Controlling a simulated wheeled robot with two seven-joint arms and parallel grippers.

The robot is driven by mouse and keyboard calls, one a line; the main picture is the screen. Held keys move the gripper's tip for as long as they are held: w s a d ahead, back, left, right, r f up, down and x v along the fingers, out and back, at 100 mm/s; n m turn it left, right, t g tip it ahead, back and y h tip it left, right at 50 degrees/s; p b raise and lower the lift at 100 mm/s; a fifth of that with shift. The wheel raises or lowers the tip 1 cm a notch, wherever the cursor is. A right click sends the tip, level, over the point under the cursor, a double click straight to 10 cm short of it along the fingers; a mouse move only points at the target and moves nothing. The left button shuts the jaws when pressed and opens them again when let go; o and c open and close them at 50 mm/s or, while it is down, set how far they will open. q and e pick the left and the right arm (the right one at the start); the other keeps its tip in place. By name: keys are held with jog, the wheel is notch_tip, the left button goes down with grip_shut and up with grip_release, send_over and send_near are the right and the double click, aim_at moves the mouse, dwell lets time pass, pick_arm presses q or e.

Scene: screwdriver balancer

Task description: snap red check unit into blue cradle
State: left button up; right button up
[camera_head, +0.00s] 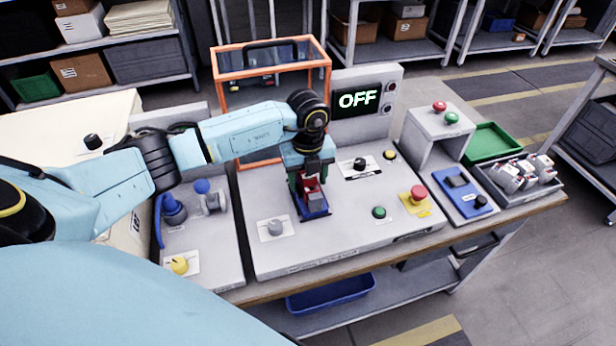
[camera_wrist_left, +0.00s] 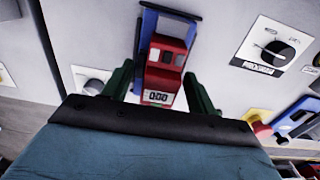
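The red check unit (camera_wrist_left: 166,62), with a small display reading 0.00, is in the left wrist view. The blue cradle (camera_wrist_left: 149,22) frames its far end and left side; in the head view the cradle (camera_head: 314,210) stands on the grey panel, with the red unit (camera_head: 311,186) at it. My left gripper (camera_head: 310,176) points down over the unit. Its green fingers flank the unit in the wrist view; whether both touch it is unclear. Whether the unit is fully seated is also hidden. My right gripper is not in view.
A screen (camera_head: 358,100) reads OFF behind the panel. Knobs, a green button (camera_head: 379,212) and a red stop button (camera_head: 418,193) surround the cradle. An orange-framed box (camera_head: 270,90) stands behind my arm. A green tray (camera_head: 492,143) and a grey tray (camera_head: 533,190) with several parts are at right.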

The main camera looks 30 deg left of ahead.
pick_arm(q)
notch_tip(320, 180, up, 13)
jog(key=shift+r, duration=0.2)
dwell(0.4)
